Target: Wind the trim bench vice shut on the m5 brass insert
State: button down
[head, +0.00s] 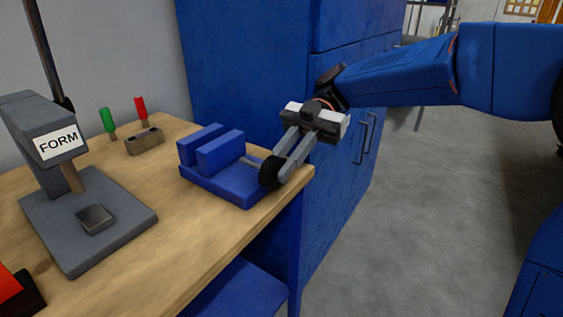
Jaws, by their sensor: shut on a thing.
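The blue bench vice (222,167) stands on the wooden bench near its right front edge. Its two jaw blocks are upright with a narrow gap between them. A grey screw runs from the right jaw to a dark round handwheel (270,173) at the vice's right end. My gripper (274,172) is at the handwheel, its grey fingers reaching down from the upper right and shut on it. I cannot make out the brass insert; the inside of the gap between the jaws is hidden by the front jaw.
A grey press marked FORM (60,145) stands at the left of the bench. A small block (145,142) and green (107,121) and red (140,108) handled tools are behind. A blue cabinet (260,70) rises behind the vice. Grey floor is clear at right.

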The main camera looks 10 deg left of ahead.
dwell(0.5)
jog(key=c, duration=1.6)
grip_release()
jog(key=shift+c, duration=0.2)
jog(key=shift+w, duration=0.1)
